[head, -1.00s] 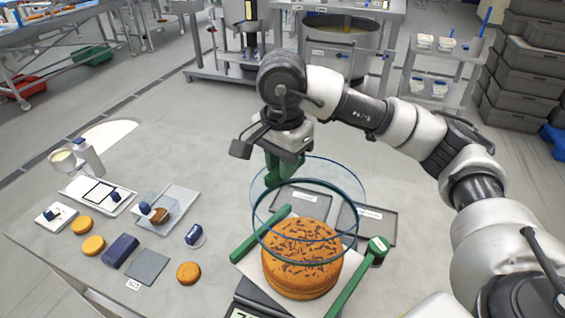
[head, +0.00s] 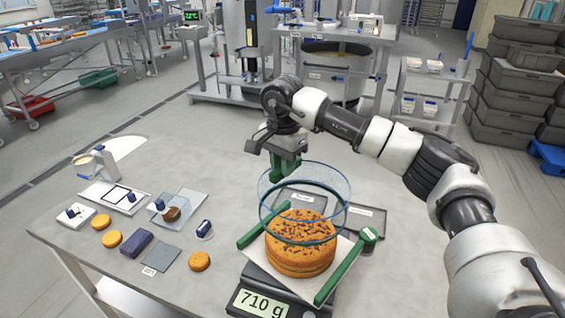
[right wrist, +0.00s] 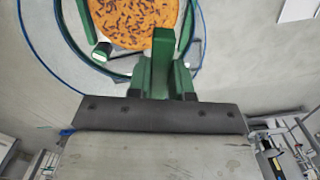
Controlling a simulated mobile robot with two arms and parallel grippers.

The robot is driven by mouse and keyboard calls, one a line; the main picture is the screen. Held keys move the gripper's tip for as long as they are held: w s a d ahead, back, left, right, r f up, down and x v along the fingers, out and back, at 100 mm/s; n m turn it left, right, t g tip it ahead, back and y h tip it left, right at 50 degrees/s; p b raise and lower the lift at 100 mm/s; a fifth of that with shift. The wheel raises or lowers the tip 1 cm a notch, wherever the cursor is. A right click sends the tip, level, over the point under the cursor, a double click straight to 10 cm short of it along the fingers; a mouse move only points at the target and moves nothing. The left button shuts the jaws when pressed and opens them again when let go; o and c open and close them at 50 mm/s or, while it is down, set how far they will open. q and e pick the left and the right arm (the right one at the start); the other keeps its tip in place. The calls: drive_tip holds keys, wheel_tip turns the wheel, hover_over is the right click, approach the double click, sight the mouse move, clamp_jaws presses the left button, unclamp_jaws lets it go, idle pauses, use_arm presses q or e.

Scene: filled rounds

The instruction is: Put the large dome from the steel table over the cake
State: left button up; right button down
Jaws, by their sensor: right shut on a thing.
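The large dome (head: 338,200) is clear, with a dark blue rim. My right gripper (head: 286,170) is shut on it at its far side. The dome hangs over the cake, and in the head view its lower rim overlaps the cake's top; I cannot tell the exact gap. The cake (head: 300,264) is round and orange-brown with dark flecks, on a pale sheet (head: 338,268) above a scale (head: 262,300) reading 710 g. In the right wrist view, the green fingers (right wrist: 167,62) reach the rim, and the cake (right wrist: 140,22) shows inside the ring. My left gripper is not in view.
Green bars (head: 343,267) flank the cake. A dark tray (head: 368,218) lies behind it. To the left lie small cakes (head: 199,261), a grey square (head: 161,257), a dark blue block (head: 137,243) and small boards. The table's left front has free room. Grey crates (head: 520,90) stand far right.

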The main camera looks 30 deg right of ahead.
sight(283, 182)
drive_tip(key=shift+s+f, duration=0.1)
drive_tip(key=shift+f, duration=0.45)
wheel_tip(283, 182, down, 4)
drive_tip(key=b, duration=0.2)
drive_tip(key=shift+s+a+r+b, duration=0.15)
drive_tip(key=shift+b, duration=0.25)
wheel_tip(283, 182, down, 6)
drive_tip(key=b, duration=0.4)
use_arm(q)
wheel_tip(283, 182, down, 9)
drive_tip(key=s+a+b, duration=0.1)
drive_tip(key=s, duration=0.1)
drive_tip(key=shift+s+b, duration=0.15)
drive_tip(key=shift+b, duration=0.25)
use_arm(e)
drive_tip(key=shift+f, duration=1.3)
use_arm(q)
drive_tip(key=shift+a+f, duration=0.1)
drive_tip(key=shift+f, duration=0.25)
use_arm(e)
drive_tip(key=shift+f, duration=0.25)
drive_tip(key=c, duration=0.9)
unclamp_jaws()
drive_tip(key=shift+c, duration=0.2)
drive_tip(key=shift+o, duration=0.5)
